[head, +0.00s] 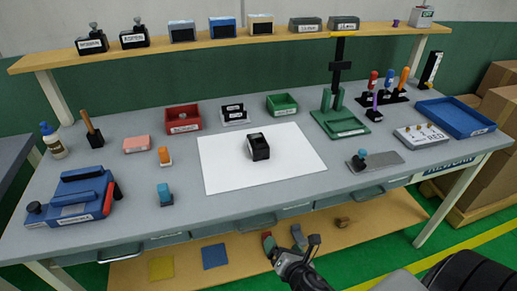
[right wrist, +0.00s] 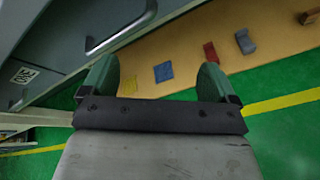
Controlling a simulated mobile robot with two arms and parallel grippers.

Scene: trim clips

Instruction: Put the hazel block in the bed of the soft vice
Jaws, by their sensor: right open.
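A small brown block (head: 342,222), which looks like the hazel block, lies on the low tan board under the workbench; it also shows at the top right of the right wrist view (right wrist: 308,17). A blue vice (head: 75,204) with a red part and a dark knob stands at the bench's left front; its label is too small to read. My right gripper (head: 292,250) is open and empty in front of the bench, left of and nearer than the brown block. Its green fingers stand wide apart in the right wrist view (right wrist: 158,78). My left gripper is out of view.
A red block (right wrist: 210,52) and a grey block (right wrist: 245,40) lie near the brown one, with yellow and blue (right wrist: 163,72) flat squares farther left. The bench front with drawer handles (right wrist: 120,30) overhangs the board (head: 190,262). A black block (head: 257,147) sits on a white sheet.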

